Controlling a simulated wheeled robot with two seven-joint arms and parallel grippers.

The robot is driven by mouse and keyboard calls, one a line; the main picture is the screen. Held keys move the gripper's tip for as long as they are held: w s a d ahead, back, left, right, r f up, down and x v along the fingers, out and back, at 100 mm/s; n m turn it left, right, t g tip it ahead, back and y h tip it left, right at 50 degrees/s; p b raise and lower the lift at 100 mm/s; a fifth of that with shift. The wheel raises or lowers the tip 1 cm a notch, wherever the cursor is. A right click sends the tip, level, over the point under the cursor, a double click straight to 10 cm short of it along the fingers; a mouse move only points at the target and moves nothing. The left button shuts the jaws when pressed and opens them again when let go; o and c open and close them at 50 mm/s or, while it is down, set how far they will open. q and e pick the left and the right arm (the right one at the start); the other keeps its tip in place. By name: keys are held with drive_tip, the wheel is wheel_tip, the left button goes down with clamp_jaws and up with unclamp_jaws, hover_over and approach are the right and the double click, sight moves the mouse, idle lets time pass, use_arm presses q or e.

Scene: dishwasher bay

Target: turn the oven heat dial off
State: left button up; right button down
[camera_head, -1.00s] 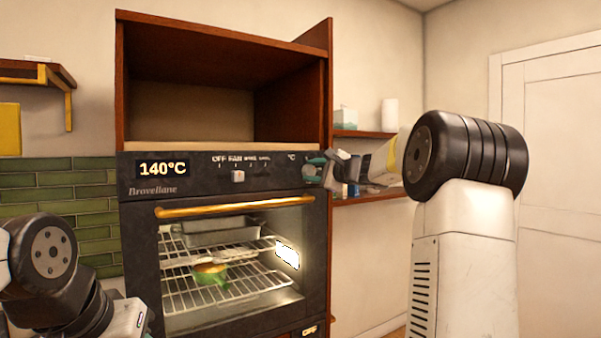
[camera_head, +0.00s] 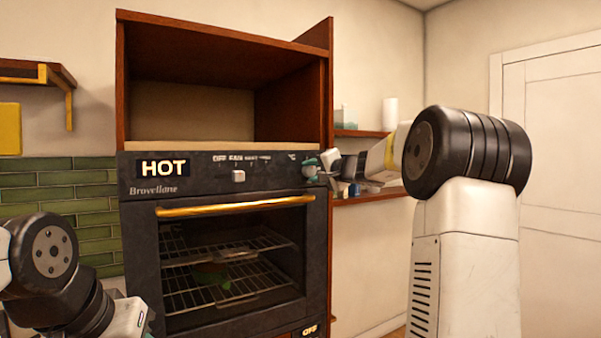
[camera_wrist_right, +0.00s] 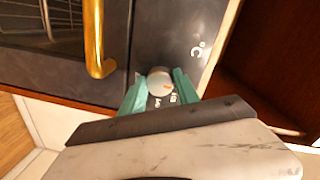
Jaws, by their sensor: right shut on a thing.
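The black oven (camera_head: 225,183) stands ahead with its control panel above the door. Its display (camera_head: 163,168) reads "HOT". The heat dial (camera_wrist_right: 160,80), a round pale knob with a small orange mark, is near the °C label at the panel's right end. My right gripper (camera_head: 318,168) reaches in from the right and is shut on the dial; in the right wrist view its teal fingers sit on either side of it. In the head view the gripper mostly hides the dial. My left arm shows at the lower left, but its gripper fingers are out of view.
A mode knob (camera_head: 238,176) sits mid-panel under its labels. The brass door handle (camera_head: 235,206) sticks out below the panel. The oven door is shut, with racks (camera_head: 225,282) and a greenish dish dimly visible behind the glass. A side shelf (camera_head: 370,197) with small items is right of the oven.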

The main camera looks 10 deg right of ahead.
drive_tip(key=shift+f+n, duration=0.2)
drive_tip(key=shift+n, duration=0.1)
idle(0.4)
drive_tip(key=c, duration=0.9)
unclamp_jaws()
drive_tip(key=shift+r, duration=0.1)
drive_tip(key=v, duration=0.7)
drive_tip(key=shift+s, duration=0.4)
drive_tip(key=shift+d, duration=0.1)
